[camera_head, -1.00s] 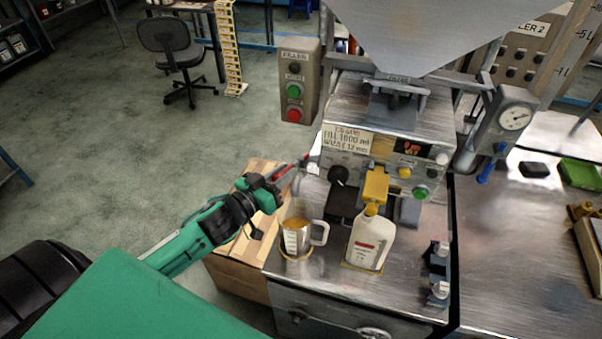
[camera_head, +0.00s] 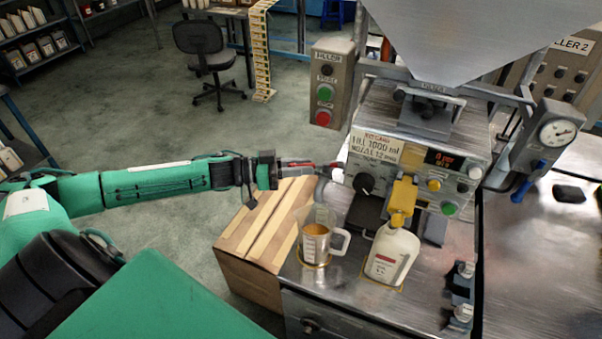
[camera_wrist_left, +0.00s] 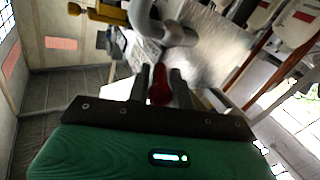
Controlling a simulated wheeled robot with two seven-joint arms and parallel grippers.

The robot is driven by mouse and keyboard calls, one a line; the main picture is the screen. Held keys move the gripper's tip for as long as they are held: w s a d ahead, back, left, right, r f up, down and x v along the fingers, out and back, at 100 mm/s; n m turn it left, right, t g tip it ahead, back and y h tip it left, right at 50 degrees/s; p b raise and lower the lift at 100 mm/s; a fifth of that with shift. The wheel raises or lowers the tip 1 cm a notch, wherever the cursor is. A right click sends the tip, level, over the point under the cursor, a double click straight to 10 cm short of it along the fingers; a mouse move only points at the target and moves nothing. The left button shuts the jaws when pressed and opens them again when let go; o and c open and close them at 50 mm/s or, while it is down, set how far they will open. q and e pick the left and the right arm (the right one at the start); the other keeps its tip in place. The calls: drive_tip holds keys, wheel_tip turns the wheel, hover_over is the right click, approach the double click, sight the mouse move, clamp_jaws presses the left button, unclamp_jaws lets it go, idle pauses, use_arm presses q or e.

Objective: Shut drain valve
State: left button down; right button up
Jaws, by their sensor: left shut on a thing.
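The drain valve is at the left side of the filling machine (camera_head: 425,135). Its red lever (camera_head: 300,163) points left from the machine's side, partly hidden by my fingers. In the left wrist view the red lever (camera_wrist_left: 159,86) lies between the two dark fingers, below a grey curved pipe (camera_wrist_left: 160,28). My left gripper (camera_head: 310,165) comes in from the left and is shut on the lever; it also shows in the left wrist view (camera_wrist_left: 160,88). How far the valve is turned I cannot tell. My right gripper is out of view.
A measuring jug (camera_head: 317,243) with amber liquid and a white bottle (camera_head: 391,254) under the yellow nozzle (camera_head: 402,197) stand on the steel bench. A wooden crate (camera_head: 245,245) is left of the bench. A button box (camera_head: 329,85) stands behind.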

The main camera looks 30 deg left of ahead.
sight(323, 164)
use_arm(q)
drive_tip(key=shift+w+a+m+g+h+b, duration=0.2)
drive_tip(key=shift+w+m+g+h+b, duration=0.3)
drive_tip(key=shift+m+g, duration=0.3)
drive_tip(key=shift+w+a+m+g+h+b, duration=0.25)
drive_tip(key=shift+m+g+h, duration=0.35)
drive_tip(key=shift+g, duration=0.3)
drive_tip(key=shift+w+a+m+g+h+b, duration=0.1)
drive_tip(key=shift+w+m+g+h+b, duration=0.15)
drive_tip(key=shift+m+g, duration=0.4)
drive_tip(key=shift+w+m+g+h+b, duration=0.2)
drive_tip(key=shift+m+g+b, duration=0.15)
drive_tip(key=shift+g, duration=0.45)
drive_tip(key=shift+w+a+m+g+h+b, duration=0.1)
drive_tip(key=shift+w+m+g+h+b, duration=0.15)
drive_tip(key=shift+m+g, duration=0.4)
drive_tip(key=shift+g, duration=0.4)
drive_tip(key=c, duration=1.4)
unclamp_jaws()
drive_tip(key=shift+w+d, duration=0.1)
drive_tip(key=a+b, duration=0.1)
drive_tip(key=a, duration=0.3)
drive_tip(key=s+a+b, duration=0.1)
drive_tip(key=a+b, duration=0.1)
drive_tip(key=a, duration=0.3)
drive_tip(key=s+a+b, duration=0.1)
drive_tip(key=a+b, duration=0.1)
drive_tip(key=a, duration=0.2)
drive_tip(key=shift+a, duration=0.35)
